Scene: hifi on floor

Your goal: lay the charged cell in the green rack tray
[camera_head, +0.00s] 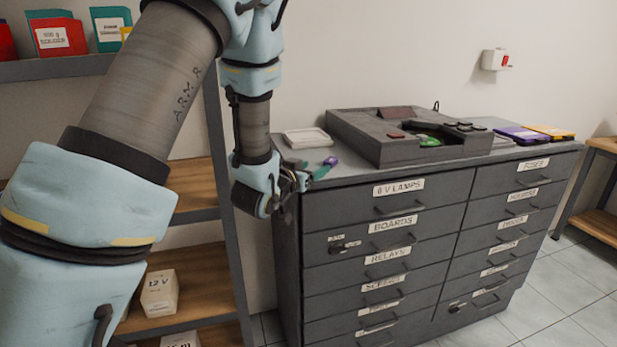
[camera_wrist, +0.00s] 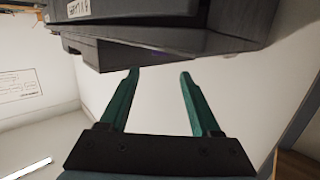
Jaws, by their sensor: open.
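My gripper (camera_head: 318,172) is at the front left corner of the grey cabinet. In the wrist view its two teal fingers (camera_wrist: 160,95) are wide apart with nothing between them. A small purple thing (camera_head: 331,161) shows at the fingertips in the head view; I cannot tell what it is. A dark grey unit (camera_head: 365,142) with a round recess stands on the cabinet, and a green piece (camera_head: 428,141) shows at that recess. I cannot make out whether it is a cell. No green rack tray is clearly seen.
The grey drawer cabinet (camera_head: 338,206) carries a pale tray (camera_head: 306,138) at the back left, and a purple tray (camera_head: 521,134) and a yellow tray (camera_head: 552,131) at the right. A shelf with red and teal boxes stands left. In the wrist view a dark cabinet edge (camera_wrist: 150,50) lies beyond the fingers.

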